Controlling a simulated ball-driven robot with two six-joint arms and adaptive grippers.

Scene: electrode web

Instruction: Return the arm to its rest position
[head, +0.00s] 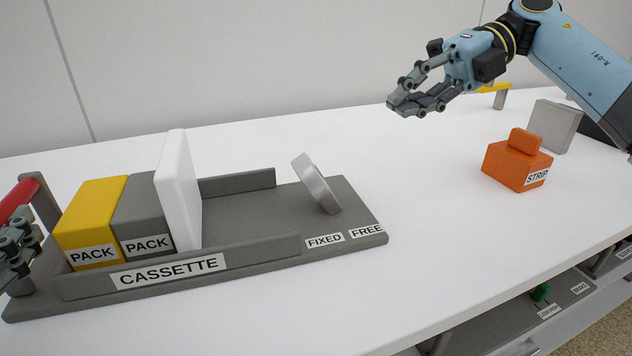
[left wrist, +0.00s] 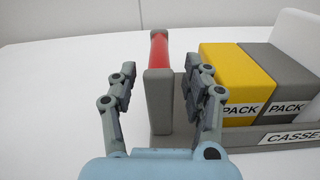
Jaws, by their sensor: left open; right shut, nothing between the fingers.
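My right gripper (head: 408,105) is shut and empty, held in the air above the back of the white table. Its blue arm comes in from the upper right. My left gripper (left wrist: 160,92) is open. Its fingers stand on either side of a grey post with a red bar (left wrist: 159,52) on top; I cannot tell whether they touch it. In the head view the left gripper (head: 18,250) shows only partly at the left edge, by the red bar (head: 17,200).
The grey cassette (head: 250,245) holds a yellow pack (head: 90,215), a grey pack (head: 140,215) and a white plate (head: 178,190). An orange STRIP block (head: 515,165) and a grey plate (head: 555,125) stand right. The middle table is clear.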

